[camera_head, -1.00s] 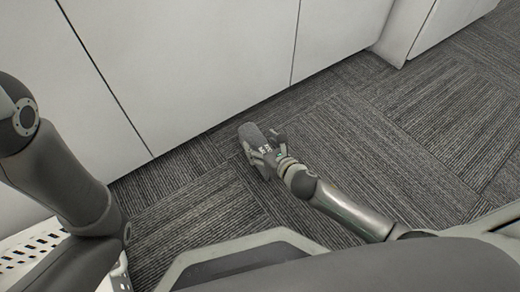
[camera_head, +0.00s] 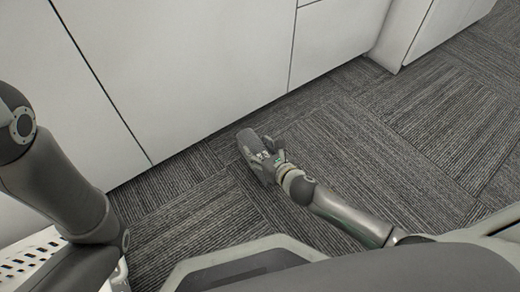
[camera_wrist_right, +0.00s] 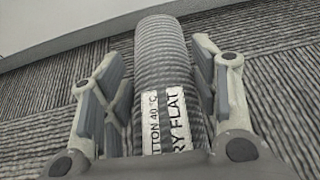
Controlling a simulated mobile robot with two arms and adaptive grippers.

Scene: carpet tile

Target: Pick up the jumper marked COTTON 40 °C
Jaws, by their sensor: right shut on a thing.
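The jumper (camera_head: 250,145) is a dark grey ribbed roll by the carpet near the white cabinet fronts. In the right wrist view the jumper (camera_wrist_right: 165,60) stands between the two fingers, and its white label reads "TTON 40 °C" and "RY FLAT", with the start of each line cut off. My right gripper (camera_head: 266,153) is shut on the jumper; its fingers (camera_wrist_right: 160,75) lie along both sides of the roll. I cannot tell whether the jumper touches the floor. My left arm comes in at the left, and its gripper is out of view.
White cabinet fronts (camera_head: 190,70) run along the far side, close beyond the jumper. A white slotted basket (camera_head: 30,258) stands at the lower left, partly behind my left arm. Grey carpet tiles (camera_head: 420,130) to the right are clear.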

